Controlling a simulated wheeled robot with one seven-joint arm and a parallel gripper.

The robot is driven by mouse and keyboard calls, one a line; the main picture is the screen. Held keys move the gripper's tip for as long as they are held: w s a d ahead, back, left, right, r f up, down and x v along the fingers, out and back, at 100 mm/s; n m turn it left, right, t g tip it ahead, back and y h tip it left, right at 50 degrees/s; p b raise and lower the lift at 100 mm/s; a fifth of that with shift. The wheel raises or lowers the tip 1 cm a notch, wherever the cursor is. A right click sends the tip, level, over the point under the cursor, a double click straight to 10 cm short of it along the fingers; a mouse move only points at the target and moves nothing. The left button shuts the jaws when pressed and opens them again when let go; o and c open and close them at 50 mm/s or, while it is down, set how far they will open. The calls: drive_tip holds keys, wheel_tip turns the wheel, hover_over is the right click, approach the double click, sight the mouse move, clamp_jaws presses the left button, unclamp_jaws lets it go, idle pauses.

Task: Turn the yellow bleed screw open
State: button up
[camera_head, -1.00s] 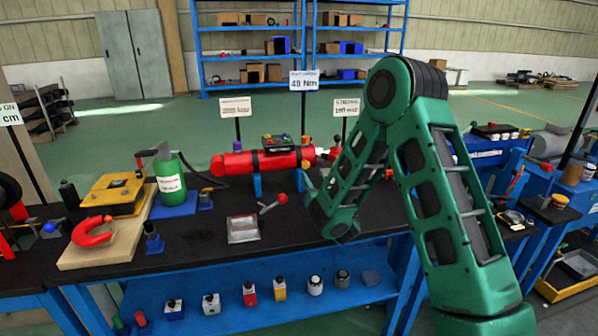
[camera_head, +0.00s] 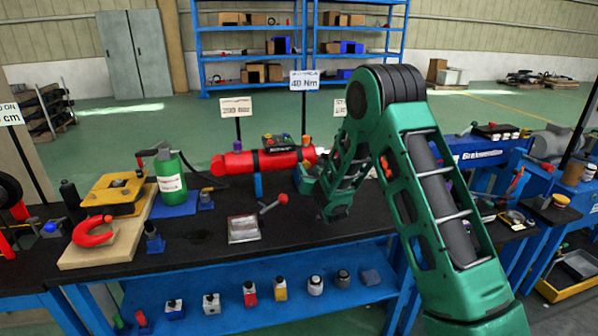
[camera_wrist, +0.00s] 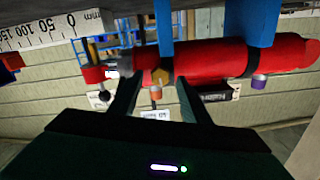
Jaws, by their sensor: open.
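The red cylinder (camera_head: 265,162) lies along the bench on blue supports. It also shows upside down in the wrist view (camera_wrist: 208,61). The yellow bleed screw (camera_wrist: 160,76) is on the cylinder's side facing me, beside a blue support. It shows between the tips of my gripper (camera_wrist: 157,84), with a gap on each side. The fingers are open and do not visibly hold it. In the head view my arm's end is close to the cylinder's right end, and I cannot make out the yellow screw there.
An orange cap (camera_wrist: 155,93) and a purple cap (camera_wrist: 260,81) stick out from the cylinder. A red-knobbed lever (camera_head: 273,204) and a clear-topped box (camera_head: 243,228) are on the bench in front. A green bottle (camera_head: 172,178) stands left. Sign posts rise behind.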

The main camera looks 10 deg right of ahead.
drive_tip(key=shift+w, duration=0.95)
